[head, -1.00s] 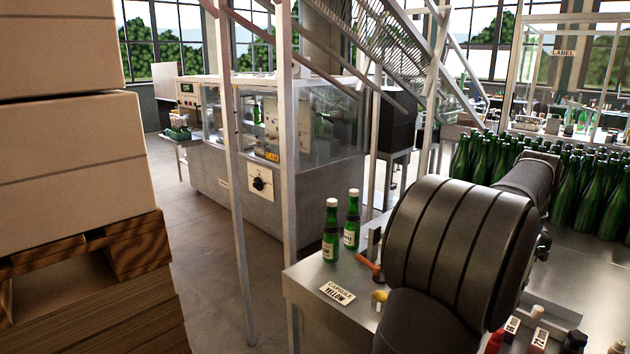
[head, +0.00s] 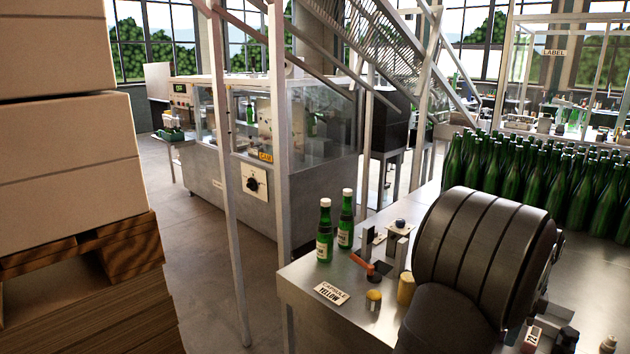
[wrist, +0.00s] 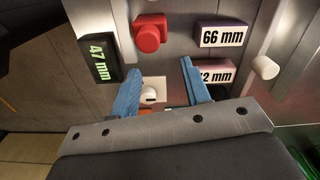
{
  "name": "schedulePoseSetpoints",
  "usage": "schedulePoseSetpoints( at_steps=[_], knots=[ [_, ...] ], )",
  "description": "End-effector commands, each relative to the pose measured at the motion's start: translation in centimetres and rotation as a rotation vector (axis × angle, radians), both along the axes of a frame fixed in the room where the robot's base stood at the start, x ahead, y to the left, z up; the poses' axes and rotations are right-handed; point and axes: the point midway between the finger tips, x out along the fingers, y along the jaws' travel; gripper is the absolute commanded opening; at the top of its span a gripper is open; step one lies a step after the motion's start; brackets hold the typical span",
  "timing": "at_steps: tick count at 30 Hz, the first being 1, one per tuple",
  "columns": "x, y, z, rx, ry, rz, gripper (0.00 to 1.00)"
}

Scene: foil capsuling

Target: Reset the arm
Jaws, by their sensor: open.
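My gripper (wrist: 158,88) shows in the wrist view with its two blue fingers spread apart and nothing between them. Below and beyond the fingers are a small white plate with a rounded white piece (wrist: 151,94), a red knob-like piece (wrist: 149,32), and size blocks reading 47 mm (wrist: 99,59), 66 mm (wrist: 221,35) and one partly hidden that ends in 2 mm (wrist: 213,72). In the head view my dark arm link stands at the right over the steel bench (head: 290,281); the gripper itself is hidden there.
Two green bottles with white caps (head: 324,232) (head: 346,220) stand near the bench's left corner. A sign reading CAPSULE YELLOW (head: 331,293), an orange-handled device (head: 366,266) and a yellow cylinder (head: 406,288) are near my arm. Many green bottles (head: 560,185) crowd the back right. Stacked boxes (head: 65,145) stand left.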

Motion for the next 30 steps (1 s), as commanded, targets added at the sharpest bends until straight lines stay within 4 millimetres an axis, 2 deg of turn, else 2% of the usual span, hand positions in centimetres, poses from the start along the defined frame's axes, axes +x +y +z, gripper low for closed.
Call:
schedulePoseSetpoints(
  at_steps=[3,9,15,25,26,30],
  knots=[
    [-0.8,-0.2,-2.4,0.002,0.002,-0.084,0.43],
    [-1.9,-0.4,-5.5,0.002,0.001,-0.204,0.43],
    [-0.3,1.0,-5.2,-0.001,-0.001,-0.198,0.43],
    [0.0,1.3,-5.2,-0.001,-0.001,-0.198,0.43],
    [0.0,1.3,-5.2,-0.001,-0.001,-0.198,0.41],
    [0.0,1.3,-5.2,-0.001,-0.001,-0.198,0.13]
  ],
)
